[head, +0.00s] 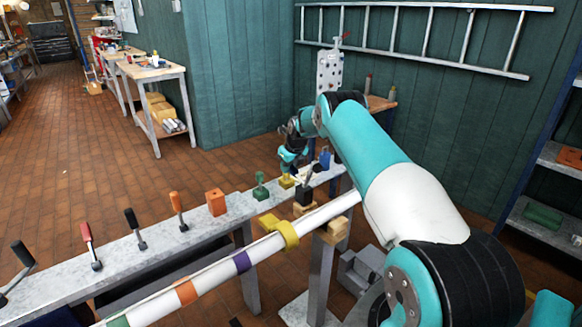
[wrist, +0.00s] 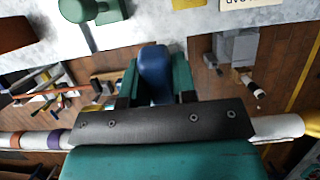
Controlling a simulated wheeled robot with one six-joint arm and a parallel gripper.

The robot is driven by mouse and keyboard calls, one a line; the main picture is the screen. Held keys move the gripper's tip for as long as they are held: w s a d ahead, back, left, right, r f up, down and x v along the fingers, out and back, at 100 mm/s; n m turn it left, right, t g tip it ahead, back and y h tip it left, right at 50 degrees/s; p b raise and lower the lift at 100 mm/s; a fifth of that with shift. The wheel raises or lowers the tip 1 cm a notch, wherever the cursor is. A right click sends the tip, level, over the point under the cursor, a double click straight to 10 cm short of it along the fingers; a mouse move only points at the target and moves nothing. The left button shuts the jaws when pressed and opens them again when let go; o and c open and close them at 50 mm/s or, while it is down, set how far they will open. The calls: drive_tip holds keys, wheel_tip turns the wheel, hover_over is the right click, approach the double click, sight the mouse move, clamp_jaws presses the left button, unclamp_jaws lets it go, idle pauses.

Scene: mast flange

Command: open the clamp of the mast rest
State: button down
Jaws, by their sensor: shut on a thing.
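The white banded mast (head: 208,280) lies slanting beside the grey bench. A yellow clamp-like collar (head: 285,232) sits on it near a post with wooden blocks (head: 337,228). A black block with a lever (head: 305,195) stands just behind the mast. My gripper (head: 291,164) hangs from the arm over the bench's far part. In the wrist view its fingers (wrist: 156,88) are shut on a rounded blue thing (wrist: 155,70), with green sides beside it. I cannot tell what the blue thing joins to. The mast (wrist: 20,140) passes behind the gripper, which hides its middle.
Several levers and blocks stand along the bench (head: 65,283), including an orange block (head: 216,202), a green piece (head: 261,187) and a blue piece (head: 325,158). A ladder (head: 425,40) hangs on the wall. Open brick floor lies left.

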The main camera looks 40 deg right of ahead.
drive_tip(key=shift+f, duration=0.1)
idle(0.3)
drive_tip(key=c, duration=0.9)
unclamp_jaws()
drive_tip(key=shift+w, duration=0.1)
drive_tip(key=b+v, duration=0.1)
drive_tip(key=v, duration=1.6)
drive_tip(key=shift+r, duration=0.2)
drive_tip(key=shift+a, duration=0.15)
